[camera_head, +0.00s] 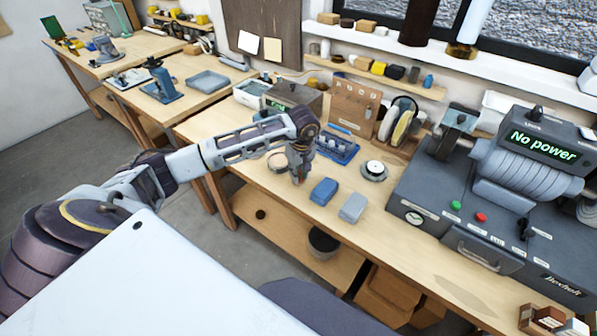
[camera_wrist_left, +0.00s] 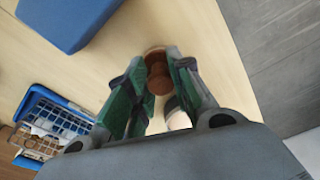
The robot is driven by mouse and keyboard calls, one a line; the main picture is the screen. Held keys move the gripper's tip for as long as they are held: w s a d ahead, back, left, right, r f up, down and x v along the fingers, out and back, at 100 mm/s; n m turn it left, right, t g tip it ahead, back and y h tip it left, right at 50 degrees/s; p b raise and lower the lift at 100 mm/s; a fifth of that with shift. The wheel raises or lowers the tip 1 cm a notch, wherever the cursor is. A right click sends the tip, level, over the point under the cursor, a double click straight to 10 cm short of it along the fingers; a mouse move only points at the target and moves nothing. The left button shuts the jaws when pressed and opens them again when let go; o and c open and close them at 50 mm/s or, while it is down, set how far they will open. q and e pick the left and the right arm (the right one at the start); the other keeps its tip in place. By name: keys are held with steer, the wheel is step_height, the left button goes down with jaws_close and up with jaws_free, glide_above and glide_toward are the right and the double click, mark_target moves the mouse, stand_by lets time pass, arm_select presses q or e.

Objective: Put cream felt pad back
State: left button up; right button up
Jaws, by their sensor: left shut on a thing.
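My left gripper (camera_head: 298,176) reaches down over the front of the bench. In the left wrist view its green-padded fingers (camera_wrist_left: 150,88) are shut on a small brown round piece (camera_wrist_left: 157,75); what this piece belongs to I cannot tell. A pale patch (camera_wrist_left: 178,119) shows behind the right finger, mostly hidden. A round pale thing with a darker rim (camera_head: 277,162) lies on the bench just left of the gripper. A rack at the back holds upright discs, one of them cream-yellow (camera_head: 402,126). Which of these is the cream felt pad I cannot tell. My right gripper is not in view.
A blue block (camera_head: 324,191) and a grey-blue block (camera_head: 353,208) lie right of the gripper. A blue tray (camera_head: 350,156) stands behind, with a round metal piece (camera_head: 374,171) beside it. A large grey machine reading "No power" (camera_head: 470,215) fills the right.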

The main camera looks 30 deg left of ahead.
mark_target(301, 182)
arm_select(q)
steer(key=shift+f, duration=0.2)
steer(key=o, duration=0.9)
steer(key=shift+o, duration=0.2)
steer(key=shift+r, duration=0.1)
steer(key=shift+r, duration=0.1)
steer(key=shift+r, duration=0.15)
step_height(301, 182, up, 12)
steer(key=d+b, duration=0.1)
steer(key=b, duration=0.1)
steer(key=shift+s+d, duration=0.15)
steer(key=shift+s, duration=0.15)
